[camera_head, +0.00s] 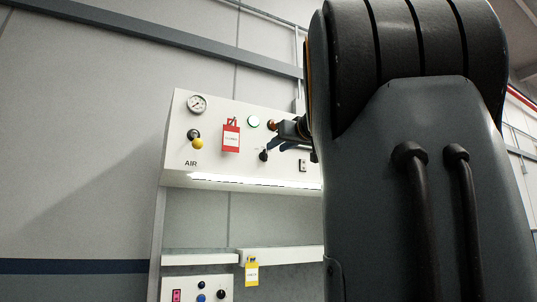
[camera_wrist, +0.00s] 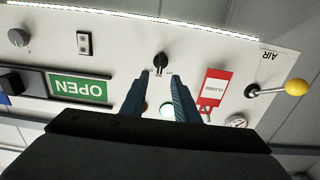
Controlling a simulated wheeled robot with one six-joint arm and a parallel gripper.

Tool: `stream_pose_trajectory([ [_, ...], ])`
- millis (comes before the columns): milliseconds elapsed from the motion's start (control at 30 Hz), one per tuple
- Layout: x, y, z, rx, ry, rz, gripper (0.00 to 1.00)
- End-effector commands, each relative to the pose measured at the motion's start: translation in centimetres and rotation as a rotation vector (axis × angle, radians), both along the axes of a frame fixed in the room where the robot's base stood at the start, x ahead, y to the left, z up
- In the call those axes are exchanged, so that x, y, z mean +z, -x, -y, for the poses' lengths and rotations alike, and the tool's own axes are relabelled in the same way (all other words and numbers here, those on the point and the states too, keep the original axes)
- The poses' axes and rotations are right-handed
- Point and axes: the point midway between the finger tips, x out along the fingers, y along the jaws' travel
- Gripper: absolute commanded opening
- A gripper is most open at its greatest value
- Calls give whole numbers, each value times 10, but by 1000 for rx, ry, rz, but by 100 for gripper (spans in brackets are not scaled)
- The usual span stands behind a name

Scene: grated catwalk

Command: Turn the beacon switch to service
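A black rotary switch (camera_wrist: 160,62) with small labels beside it sits on the white panel in the wrist view. Its lettering is too small to read, so I cannot tell whether it is the beacon switch or which position it points to. It also shows in the head view (camera_head: 263,155). My gripper (camera_wrist: 156,80) is open, with its two dark blue fingers apart and nothing between the tips. The fingertips lie just short of the switch in the wrist picture; contact is not visible. In the head view my gripper (camera_head: 277,146) is beside the switch, partly hidden by my arm.
A red tag (camera_head: 231,135), a lit green lamp (camera_head: 253,121), a yellow-knobbed AIR lever (camera_head: 198,143) and a gauge (camera_head: 197,103) are close by. The wrist view also shows a grey knob (camera_wrist: 18,37), a rocker switch (camera_wrist: 84,43) and an OPEN sign (camera_wrist: 79,87).

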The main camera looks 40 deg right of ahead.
Motion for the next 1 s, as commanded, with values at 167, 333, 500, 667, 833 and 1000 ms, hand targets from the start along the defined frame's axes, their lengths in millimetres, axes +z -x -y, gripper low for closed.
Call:
stream_pose_trajectory([
  [167,1,-26,5,4,-5,-3,28],
  [333,1,-51,12,2,-5,-3,28],
  [500,0,-66,15,1,-4,-3,28],
  [667,-1,-70,17,0,-3,-2,28],
  [833,-2,-71,16,0,-3,-3,28],
  [1000,-2,-71,16,0,-3,-3,4],
])
